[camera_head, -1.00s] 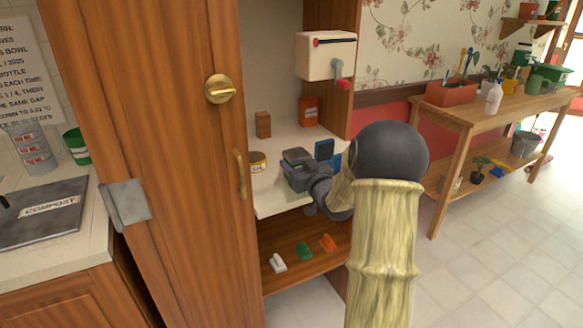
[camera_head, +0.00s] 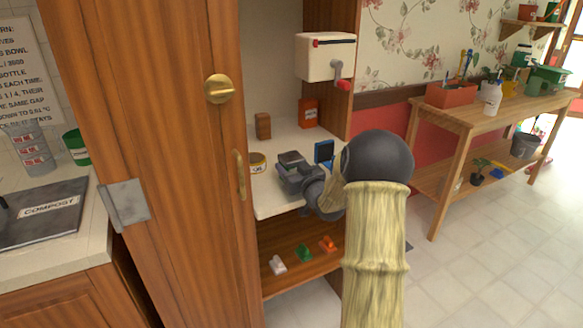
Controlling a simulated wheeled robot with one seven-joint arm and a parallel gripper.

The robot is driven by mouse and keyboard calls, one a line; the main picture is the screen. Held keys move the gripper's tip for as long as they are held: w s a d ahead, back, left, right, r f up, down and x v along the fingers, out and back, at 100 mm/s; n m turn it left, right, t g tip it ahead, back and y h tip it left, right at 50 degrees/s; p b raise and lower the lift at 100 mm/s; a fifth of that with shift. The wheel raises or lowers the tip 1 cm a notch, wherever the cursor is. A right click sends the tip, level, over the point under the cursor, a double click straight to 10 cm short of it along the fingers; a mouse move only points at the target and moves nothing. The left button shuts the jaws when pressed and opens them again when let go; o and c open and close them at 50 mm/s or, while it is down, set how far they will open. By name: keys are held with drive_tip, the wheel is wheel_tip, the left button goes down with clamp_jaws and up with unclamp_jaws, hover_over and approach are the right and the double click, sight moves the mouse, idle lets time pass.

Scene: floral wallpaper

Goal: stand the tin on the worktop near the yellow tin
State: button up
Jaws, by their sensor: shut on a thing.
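The small yellow tin (camera_head: 257,162) with a pale label stands on the cream worktop (camera_head: 275,204) inside the cupboard, near its left side. My gripper (camera_head: 289,162) is dark grey and reaches in low over the worktop, just right of the yellow tin, with a small gap between them in the picture. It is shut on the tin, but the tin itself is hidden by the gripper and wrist. I cannot tell whether the held tin touches the worktop.
A brown block (camera_head: 263,126) and an orange container (camera_head: 308,113) stand at the back. A blue-edged dark object (camera_head: 324,151) is right of my gripper. A white crank box (camera_head: 325,55) hangs above. The open wooden door (camera_head: 150,110) bounds the left. Small coloured items lie on the shelf below.

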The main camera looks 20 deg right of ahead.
drive_tip(key=o, duration=1.2)
drive_tip(key=shift+f, duration=0.1)
drive_tip(key=shift+o, duration=0.2)
drive_tip(key=s, duration=1.2)
drive_tip(key=shift+d, duration=0.2)
